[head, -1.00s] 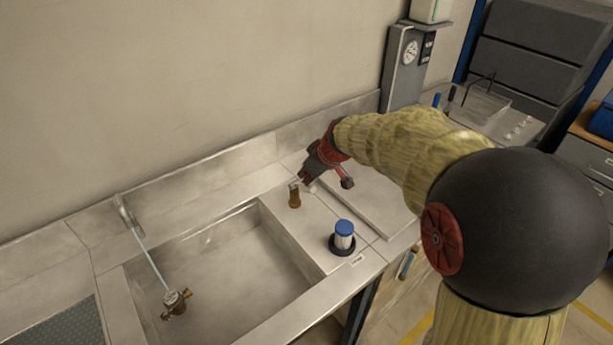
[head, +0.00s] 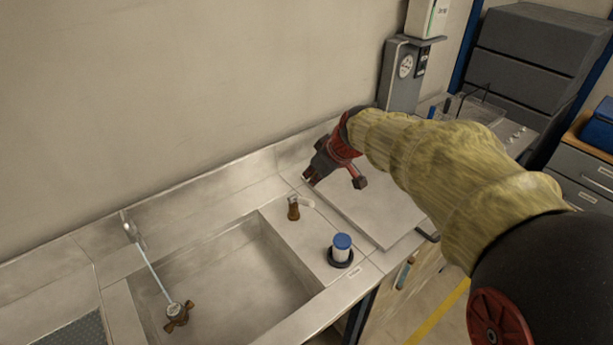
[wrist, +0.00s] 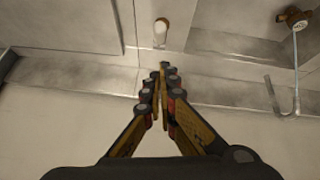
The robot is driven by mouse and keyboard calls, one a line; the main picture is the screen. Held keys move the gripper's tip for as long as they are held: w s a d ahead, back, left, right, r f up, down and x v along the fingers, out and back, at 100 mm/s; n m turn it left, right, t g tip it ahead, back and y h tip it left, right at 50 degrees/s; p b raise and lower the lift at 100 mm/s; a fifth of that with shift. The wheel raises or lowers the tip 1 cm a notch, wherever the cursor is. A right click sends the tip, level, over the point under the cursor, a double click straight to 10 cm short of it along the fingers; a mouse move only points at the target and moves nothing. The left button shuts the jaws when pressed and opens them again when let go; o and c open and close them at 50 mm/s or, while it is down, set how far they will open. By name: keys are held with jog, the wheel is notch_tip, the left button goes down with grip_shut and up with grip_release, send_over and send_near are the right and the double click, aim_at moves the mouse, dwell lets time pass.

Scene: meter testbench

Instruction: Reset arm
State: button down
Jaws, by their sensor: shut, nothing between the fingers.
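A blue-capped white container (head: 341,248) stands in a dark ring nearer the bench front.
The sink (head: 230,280) lies to the left, with a brass meter (head: 177,314) on a thin pale tube. A raised flat plate (head: 375,205) lies under my arm. A grey gauge post (head: 402,75) stands behind my arm.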

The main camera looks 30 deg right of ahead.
jog(key=shift+s+r, duration=0.4)
dwell(0.3)
jog(key=s+a+f+m+g, duration=0.25)
jog(key=s+m, duration=0.25)
jog(key=s, duration=0.4)
jog(key=s+a+r, duration=0.2)
jog(key=s+a, duration=0.2)
jog(key=s, duration=0.3)
jog(key=s+a+r+n+t, duration=0.1)
jog(key=s+a, duration=0.4)
jog(key=s, duration=0.3)
jog(key=shift+a+r+h, duration=0.15)
jog(key=shift+r+h, duration=0.2)
jog(key=shift+h, duration=0.05)
